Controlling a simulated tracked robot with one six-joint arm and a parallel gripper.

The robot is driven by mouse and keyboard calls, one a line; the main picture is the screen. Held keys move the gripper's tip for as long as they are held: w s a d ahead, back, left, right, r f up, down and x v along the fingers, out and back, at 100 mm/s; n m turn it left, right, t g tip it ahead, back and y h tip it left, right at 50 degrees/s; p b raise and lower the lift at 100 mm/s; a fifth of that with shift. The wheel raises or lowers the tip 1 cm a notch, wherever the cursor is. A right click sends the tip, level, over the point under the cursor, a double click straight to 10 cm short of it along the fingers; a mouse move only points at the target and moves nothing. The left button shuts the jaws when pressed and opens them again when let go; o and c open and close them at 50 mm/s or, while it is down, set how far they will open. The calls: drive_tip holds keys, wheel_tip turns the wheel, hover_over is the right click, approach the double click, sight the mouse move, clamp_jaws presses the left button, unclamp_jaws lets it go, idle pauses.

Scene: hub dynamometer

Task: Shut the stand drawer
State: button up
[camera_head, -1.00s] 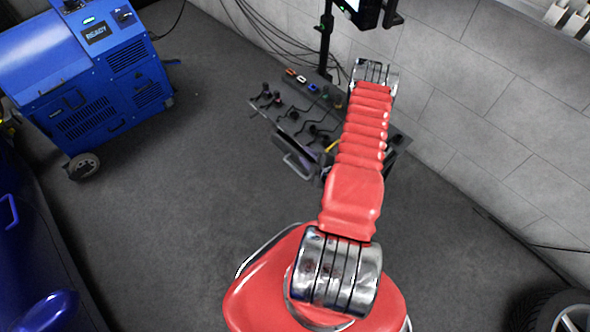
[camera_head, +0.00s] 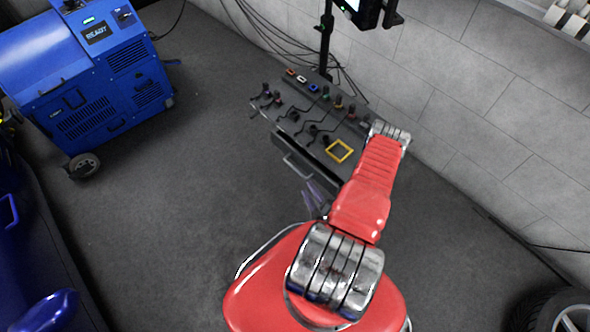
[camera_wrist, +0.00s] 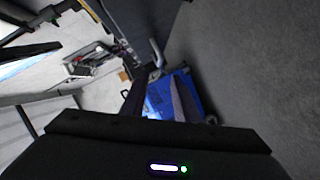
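The stand (camera_head: 318,118) is a dark, low unit by the wall with several small parts on top. Its drawer front, with a pale bar handle (camera_head: 300,168), faces the open floor; I cannot tell how far out the drawer is. The handle also appears in the wrist view (camera_wrist: 157,53), just beyond the fingertips. My gripper (camera_head: 315,197) is beside the drawer's right side, close to the handle, partly hidden by my red arm. In the wrist view my gripper (camera_wrist: 155,88) has its two dark fingers apart with nothing seen between them.
A yellow square frame (camera_head: 339,151) lies on the stand top. A black pole (camera_head: 326,45) with a screen stands behind it. A blue wheeled machine (camera_head: 100,85) is at the left, and a tyre (camera_head: 552,315) at lower right. Floor left of the stand is clear.

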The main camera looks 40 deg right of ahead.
sight(295, 168)
drive_tip(key=shift+w, duration=0.15)
drive_tip(key=shift+x, duration=6.8)
clamp_jaws()
